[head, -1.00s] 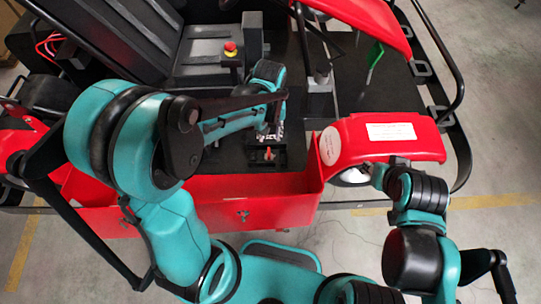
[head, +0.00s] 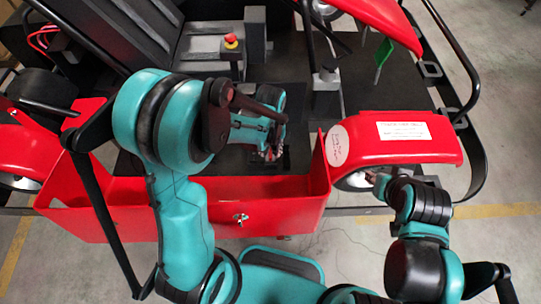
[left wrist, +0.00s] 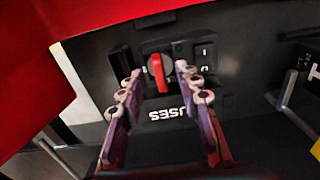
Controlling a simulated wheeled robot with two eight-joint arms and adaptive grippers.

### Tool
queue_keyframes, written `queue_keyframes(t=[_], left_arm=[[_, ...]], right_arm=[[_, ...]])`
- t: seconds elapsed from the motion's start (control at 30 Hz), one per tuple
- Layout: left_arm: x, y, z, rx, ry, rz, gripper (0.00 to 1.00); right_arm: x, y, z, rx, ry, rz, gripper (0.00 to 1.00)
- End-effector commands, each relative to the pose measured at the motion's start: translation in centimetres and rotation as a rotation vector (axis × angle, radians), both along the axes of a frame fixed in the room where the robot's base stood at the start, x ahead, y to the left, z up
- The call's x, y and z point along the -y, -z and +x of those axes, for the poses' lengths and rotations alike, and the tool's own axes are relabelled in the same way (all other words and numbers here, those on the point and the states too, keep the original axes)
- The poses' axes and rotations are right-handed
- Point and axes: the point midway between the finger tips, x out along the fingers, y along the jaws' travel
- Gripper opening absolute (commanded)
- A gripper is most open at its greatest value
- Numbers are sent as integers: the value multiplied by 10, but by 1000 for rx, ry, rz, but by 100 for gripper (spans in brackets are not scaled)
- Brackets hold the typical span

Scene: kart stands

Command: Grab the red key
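The red key (left wrist: 159,74) is a red rotary knob on a dark panel, seen in the left wrist view above the upside-down letters "USES". My left gripper (left wrist: 158,80) is open, with one finger on each side of the key and a gap to it on both sides.
The red bumper (head: 110,215) runs in front of the panel. The red fender (head: 400,142) is to the right. A small switch (left wrist: 204,58) is right of the key.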

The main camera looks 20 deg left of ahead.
Motion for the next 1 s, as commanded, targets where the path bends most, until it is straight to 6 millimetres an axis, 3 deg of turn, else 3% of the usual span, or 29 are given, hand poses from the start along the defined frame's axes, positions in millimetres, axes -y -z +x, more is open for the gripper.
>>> queue_keyframes(t=[0.17, 0.3, 0.73, 1.0], left_arm=[[0, 0, 0, 0, 0, 0, 34], [0, -1, 0, 0, 0, 0, 0], [0, -7, 0, 0, 0, 0, 0], [0, -60, -1, 0, 0, 0, 0]], right_arm=[[0, -1, 0, 0, 0, 0, 33], [0, 0, 0, 0, 0, 0, 33], [0, -3, 0, 0, 0, 0, 33], [0, -19, 0, 0, 0, 0, 33]])
